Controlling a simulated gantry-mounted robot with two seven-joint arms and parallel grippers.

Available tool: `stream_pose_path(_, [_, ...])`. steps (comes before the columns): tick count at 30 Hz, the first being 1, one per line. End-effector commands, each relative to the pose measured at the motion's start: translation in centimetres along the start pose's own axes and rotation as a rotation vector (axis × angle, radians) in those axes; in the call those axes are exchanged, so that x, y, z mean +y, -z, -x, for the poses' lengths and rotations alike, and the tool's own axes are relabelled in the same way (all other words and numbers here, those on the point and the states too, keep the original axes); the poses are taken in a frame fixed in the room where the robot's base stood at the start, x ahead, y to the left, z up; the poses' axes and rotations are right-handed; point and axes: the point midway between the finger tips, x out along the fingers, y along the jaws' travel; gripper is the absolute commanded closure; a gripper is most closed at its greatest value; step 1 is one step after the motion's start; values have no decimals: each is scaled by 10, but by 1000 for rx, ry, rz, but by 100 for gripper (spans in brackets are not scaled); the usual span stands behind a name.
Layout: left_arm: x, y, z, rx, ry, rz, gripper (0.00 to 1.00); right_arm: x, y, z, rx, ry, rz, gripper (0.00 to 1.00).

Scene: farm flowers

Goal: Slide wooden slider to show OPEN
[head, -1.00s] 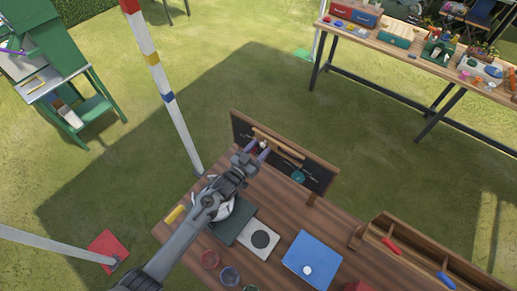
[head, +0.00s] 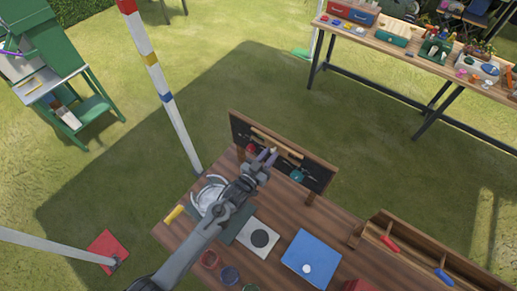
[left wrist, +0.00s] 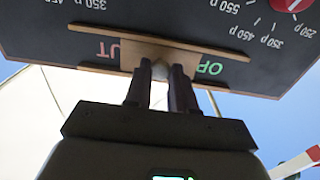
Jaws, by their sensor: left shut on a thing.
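The dark sign board (head: 315,180) stands upright at the back edge of the wooden table. In the left wrist view the board (left wrist: 60,25) appears upside down. The wooden slider (left wrist: 138,56) sits between two wooden rails there. It covers the middle of the track, with part of green "OP" showing on its right and red "UT" on its left. My left gripper (head: 269,156) is at the board's front. In the left wrist view my left gripper (left wrist: 160,78) is shut on the slider's pale round knob (left wrist: 159,71). My right gripper is not in view.
A striped pole (head: 165,95) rises left of the board. Grass lies beyond.

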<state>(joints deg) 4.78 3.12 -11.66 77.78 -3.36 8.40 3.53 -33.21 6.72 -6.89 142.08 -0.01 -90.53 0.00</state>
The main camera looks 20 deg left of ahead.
Motion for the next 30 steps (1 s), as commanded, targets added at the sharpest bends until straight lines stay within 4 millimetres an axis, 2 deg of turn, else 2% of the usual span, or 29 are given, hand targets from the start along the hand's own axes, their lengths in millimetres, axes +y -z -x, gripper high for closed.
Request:
stream_pose_path(1, [15,0,0,0,-2,5,100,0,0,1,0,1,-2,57])
stream_pose_path(3, [30,0,0,0,-2,5,100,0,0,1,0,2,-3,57])
stream_pose_path(6, [44,0,0,0,0,3,100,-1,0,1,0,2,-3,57])
stream_pose_path(17, [52,0,0,0,-5,1,100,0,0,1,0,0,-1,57])
stream_pose_path(18, [52,0,0,0,-5,1,71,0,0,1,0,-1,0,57])
stream_pose_path(22, [52,0,0,0,-4,1,51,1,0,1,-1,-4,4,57])
stream_pose_path(30, [50,0,0,0,-1,0,50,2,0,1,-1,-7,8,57])
